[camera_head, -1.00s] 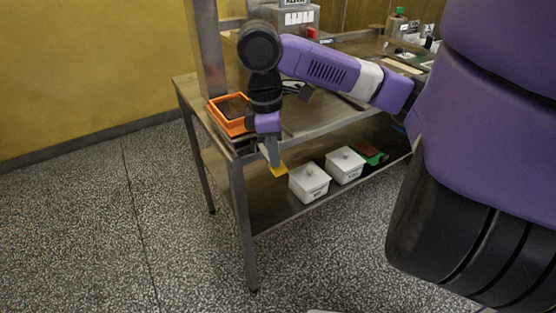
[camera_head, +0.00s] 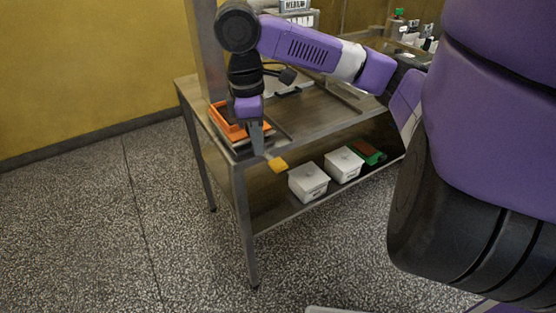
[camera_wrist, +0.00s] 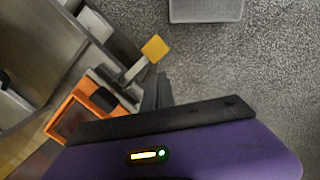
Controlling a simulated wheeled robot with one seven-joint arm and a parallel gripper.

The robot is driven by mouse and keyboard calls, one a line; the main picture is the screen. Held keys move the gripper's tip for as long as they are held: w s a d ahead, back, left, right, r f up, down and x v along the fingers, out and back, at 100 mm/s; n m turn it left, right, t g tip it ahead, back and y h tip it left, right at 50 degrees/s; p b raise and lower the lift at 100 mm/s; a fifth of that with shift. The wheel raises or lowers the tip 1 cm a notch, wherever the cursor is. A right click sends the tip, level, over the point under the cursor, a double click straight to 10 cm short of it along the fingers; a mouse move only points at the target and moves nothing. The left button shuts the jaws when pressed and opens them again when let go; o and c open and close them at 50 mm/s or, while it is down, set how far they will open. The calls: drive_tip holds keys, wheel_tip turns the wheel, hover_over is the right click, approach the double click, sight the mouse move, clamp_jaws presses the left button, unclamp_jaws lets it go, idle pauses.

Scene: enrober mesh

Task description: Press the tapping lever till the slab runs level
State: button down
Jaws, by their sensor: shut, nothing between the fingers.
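The tapping lever ends in a yellow pad (camera_head: 278,165) that sticks out past the front corner of the steel table; in the wrist view the yellow pad (camera_wrist: 154,48) sits on a grey metal bar. My gripper (camera_head: 259,154) is shut and empty, pointing down just left of the pad. In the wrist view my fingertips (camera_wrist: 162,80) are just below the pad; I cannot tell whether they touch the lever. Behind the lever is an orange frame (camera_head: 222,121), partly hidden by my arm. It also shows in the wrist view (camera_wrist: 54,117), with a brown surface and a dark lump; its level is unclear.
The steel table (camera_head: 317,125) has an upright post (camera_head: 206,50) close behind my wrist. Two white lidded boxes, one left (camera_head: 308,182) and one right (camera_head: 344,163), stand on the lower shelf beside a green and red item (camera_head: 368,152). The floor in front is clear.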

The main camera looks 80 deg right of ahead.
drive_tip(key=shift+w+r, duration=0.15)
drive_tip(key=shift+r, duration=1.65)
